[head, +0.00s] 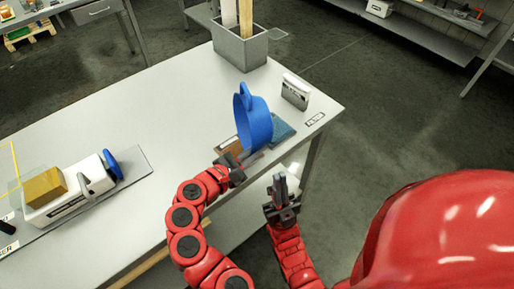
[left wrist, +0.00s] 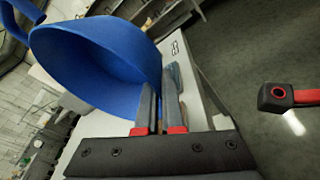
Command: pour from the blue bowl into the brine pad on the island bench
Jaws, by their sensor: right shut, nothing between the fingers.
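The blue bowl (head: 256,122) is tilted steeply onto its side above the corner of the island bench (head: 165,100); it fills the upper left of the left wrist view (left wrist: 95,60). My left gripper (head: 247,163) is shut on the bowl's rim, at its near lower edge. No contents show in the bowl. The brine pad (head: 284,130), a flat blue-grey patch, lies on the bench under and right of the bowl, partly hidden by it. My right gripper (head: 281,187) is shut and empty, off the bench's near edge, lower right of the bowl.
A white box (head: 295,92) stands behind the pad, and a label (head: 315,119) lies at the bench edge. A grey bin (head: 240,46) with upright boards stands at the far end. A white device (head: 70,190) with a yellow block sits at left. The bench middle is clear.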

